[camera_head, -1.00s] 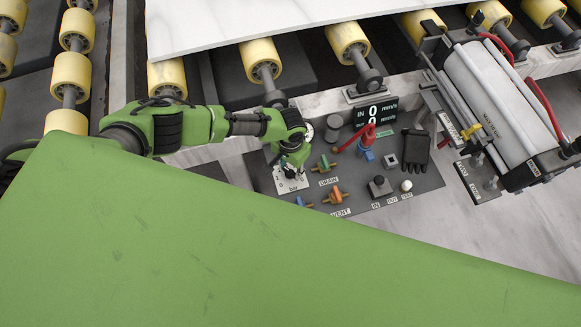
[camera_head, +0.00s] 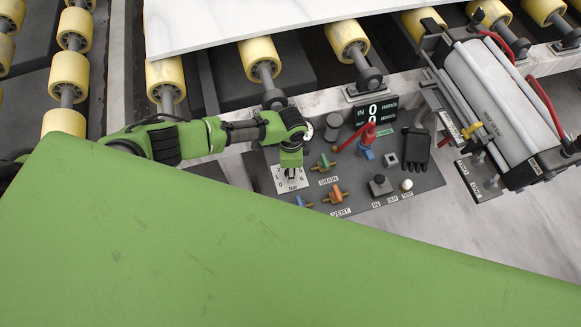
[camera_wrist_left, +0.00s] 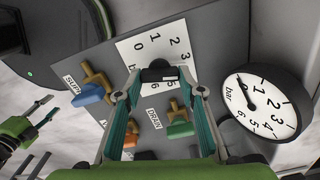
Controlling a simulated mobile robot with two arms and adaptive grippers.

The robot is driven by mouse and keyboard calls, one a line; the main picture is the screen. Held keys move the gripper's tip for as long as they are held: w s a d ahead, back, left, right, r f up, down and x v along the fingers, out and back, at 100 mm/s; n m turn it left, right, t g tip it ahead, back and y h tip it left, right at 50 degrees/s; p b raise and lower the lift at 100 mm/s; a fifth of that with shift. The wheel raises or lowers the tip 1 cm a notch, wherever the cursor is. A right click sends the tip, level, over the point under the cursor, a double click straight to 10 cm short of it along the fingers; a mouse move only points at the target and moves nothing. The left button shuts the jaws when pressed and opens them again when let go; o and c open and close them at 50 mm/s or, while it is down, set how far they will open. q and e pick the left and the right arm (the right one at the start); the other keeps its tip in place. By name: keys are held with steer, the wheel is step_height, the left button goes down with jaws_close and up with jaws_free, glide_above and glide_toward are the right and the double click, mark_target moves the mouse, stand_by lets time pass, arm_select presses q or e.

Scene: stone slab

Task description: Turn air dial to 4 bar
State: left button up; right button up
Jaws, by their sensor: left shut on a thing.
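The air dial is a dark knob (camera_wrist_left: 158,73) on a white plate (camera_head: 283,184) numbered 0 to 6, marked bar. My left gripper (camera_wrist_left: 160,76) is shut on the knob, one finger on each side. In the head view, my left gripper (camera_head: 291,173) comes down onto the dial from above. The knob's pointer is hidden, so I cannot tell its setting. A round bar gauge (camera_wrist_left: 262,104) stands beside the plate, its needle near the low end. My right gripper (camera_wrist_left: 45,130) appears at the left wrist view's left edge, fingers apart and empty.
Close by are a green DRAIN valve (camera_head: 323,163), an orange VENT valve (camera_head: 335,194) and a blue valve (camera_wrist_left: 91,93). A red-handled switch (camera_head: 367,140), a black glove (camera_head: 416,149) and a roller unit (camera_head: 495,100) lie to the right. A stone slab (camera_head: 240,20) rests on yellow rollers.

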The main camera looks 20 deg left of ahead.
arm_select(q)
steer(key=m, duration=0.4)
steer(key=shift+m, duration=0.4)
stand_by(0.4)
steer(key=o, duration=1.1)
step_height(320, 180, up, 12)
steer(key=shift+r, duration=0.1)
